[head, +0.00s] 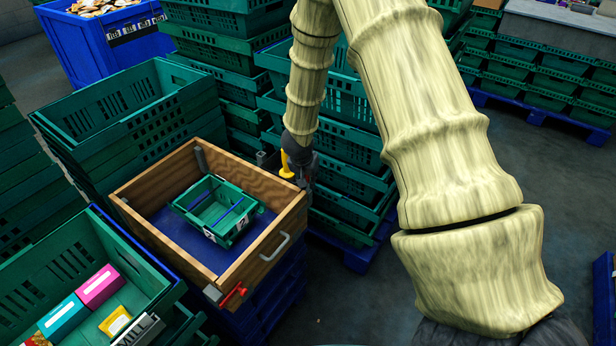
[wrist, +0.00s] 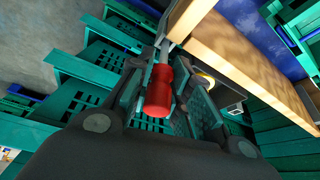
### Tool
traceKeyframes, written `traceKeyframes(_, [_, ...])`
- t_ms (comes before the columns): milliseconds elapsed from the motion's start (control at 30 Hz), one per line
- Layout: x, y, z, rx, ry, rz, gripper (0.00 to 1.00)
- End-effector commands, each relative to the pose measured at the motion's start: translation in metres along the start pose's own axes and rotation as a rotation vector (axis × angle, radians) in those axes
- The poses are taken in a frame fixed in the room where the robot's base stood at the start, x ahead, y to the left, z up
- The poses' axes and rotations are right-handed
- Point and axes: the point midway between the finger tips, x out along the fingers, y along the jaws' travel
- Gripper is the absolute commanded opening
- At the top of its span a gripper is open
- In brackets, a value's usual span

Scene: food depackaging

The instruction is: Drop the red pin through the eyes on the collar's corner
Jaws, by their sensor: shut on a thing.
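My gripper (head: 300,158) is at the outside of the wooden collar's (head: 150,212) right corner in the head view. In the wrist view its fingers (wrist: 160,100) are shut on the red pin (wrist: 159,92) by its thick red handle. A thin grey shank leads from the handle toward the collar's corner (wrist: 190,22). I cannot tell whether its tip is in the eyes; the eyes are not clearly visible. A yellow piece (head: 286,165) shows at that corner, beside my gripper. Another red piece (head: 233,295) is on the collar's near corner.
A small green crate (head: 190,207) sits inside the collar on a blue floor. Stacked green crates (head: 340,165) stand close behind and right of my gripper. An open crate with packages (head: 150,268) is at the lower left.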

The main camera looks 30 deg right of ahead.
Motion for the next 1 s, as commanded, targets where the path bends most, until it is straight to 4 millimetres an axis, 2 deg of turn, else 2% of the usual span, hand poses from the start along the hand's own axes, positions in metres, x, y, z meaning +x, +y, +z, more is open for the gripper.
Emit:
traceKeyframes(333, [0.005, 0.0, 0.002, 0.0, 0.0, 0.0, 0.0])
traceKeyframes(367, [0.005, 0.0, 0.002, 0.0, 0.0, 0.0, 0.26])
traceKeyframes(433, [0.005, 0.0, 0.002, 0.0, 0.0, 0.0, 0.38])
traceKeyframes(467, [0.005, 0.0, 0.002, 0.0, 0.0, 0.0, 0.42])
traceKeyframes(833, [0.002, 0.0, 0.001, 0.002, 0.0, 0.0, 0.42])
traceKeyframes(1000, [-0.016, -0.001, -0.003, 0.0, 0.0, -0.001, 0.42])
